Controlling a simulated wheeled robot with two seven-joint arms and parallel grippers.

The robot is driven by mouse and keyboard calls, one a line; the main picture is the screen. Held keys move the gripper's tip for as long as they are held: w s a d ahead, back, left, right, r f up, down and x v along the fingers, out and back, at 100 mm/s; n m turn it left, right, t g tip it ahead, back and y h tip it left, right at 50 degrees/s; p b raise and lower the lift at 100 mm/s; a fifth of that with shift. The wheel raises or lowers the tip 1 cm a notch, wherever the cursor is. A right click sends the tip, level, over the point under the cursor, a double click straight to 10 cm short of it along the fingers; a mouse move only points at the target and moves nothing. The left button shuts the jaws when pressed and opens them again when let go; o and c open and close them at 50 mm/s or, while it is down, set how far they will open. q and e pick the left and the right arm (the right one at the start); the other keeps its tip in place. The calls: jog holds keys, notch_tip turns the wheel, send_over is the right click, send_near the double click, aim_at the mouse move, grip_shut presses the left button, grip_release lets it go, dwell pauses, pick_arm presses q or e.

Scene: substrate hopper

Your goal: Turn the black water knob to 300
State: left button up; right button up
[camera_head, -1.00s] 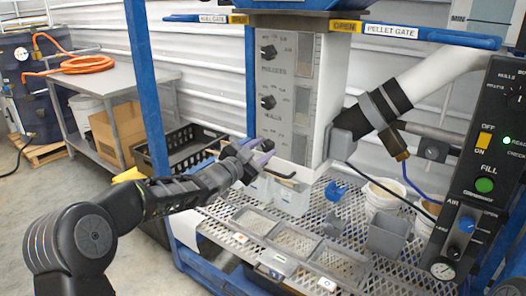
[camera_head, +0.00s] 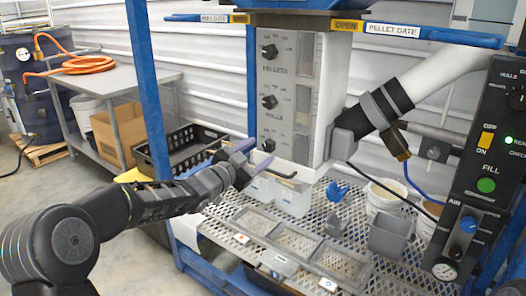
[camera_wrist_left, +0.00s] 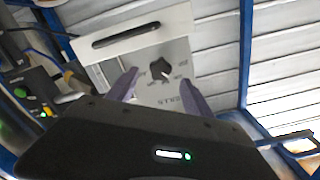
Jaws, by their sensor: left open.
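The black water knob (camera_head: 268,145) is the lowest of three knobs on the pale panel (camera_head: 277,120). In the left wrist view the knob (camera_wrist_left: 160,69) shows between and just beyond the fingertips, with a gap around it. Its label and marks are too blurred to read a setting. My left gripper (camera_head: 262,152) is open and empty, in front of the panel's lower part. In the left wrist view its two purple fingers (camera_wrist_left: 158,82) are spread on either side of the knob. My right gripper is not in view.
The pellets knob (camera_head: 269,51) and hulls knob (camera_head: 269,101) sit above. A black handle (camera_head: 281,175) is just below the panel. A mesh shelf (camera_head: 222,213) holds a grey divided tray and cups. A blue post (camera_head: 147,90) stands left of the panel.

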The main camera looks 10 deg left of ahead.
pick_arm(q)
jog(key=v, duration=0.4)
jog(key=shift+s+a, duration=0.1)
jog(key=shift+s, duration=0.15)
notch_tip(320, 180, down, 15)
jog(key=s+n+g+y, duration=0.3)
jog(key=n, duration=0.3)
jog(key=s+d+f+n+g+p, duration=0.1)
jog(key=s+d+f+n+g, duration=0.15)
jog(key=s+f, duration=0.4)
jog(key=s+d+f+n+g+p, duration=0.2)
jog(key=s+d+f, duration=0.2)
jog(key=f, duration=0.6)
jog(key=s+d+f+g+p, duration=0.1)
jog(key=s+d+f+g, duration=0.1)
jog(key=s, duration=0.7)
jog(key=s+d+f+n+g+p, duration=0.1)
jog(key=s+d+f+g, duration=0.2)
jog(key=s+f, duration=0.3)
jog(key=s+d+f+g+p, duration=0.2)
jog(key=s+d+f+g, duration=0.1)
jog(key=s, duration=1.1)
jog(key=shift+d+f, duration=0.4)
jog(key=shift+d, duration=0.3)
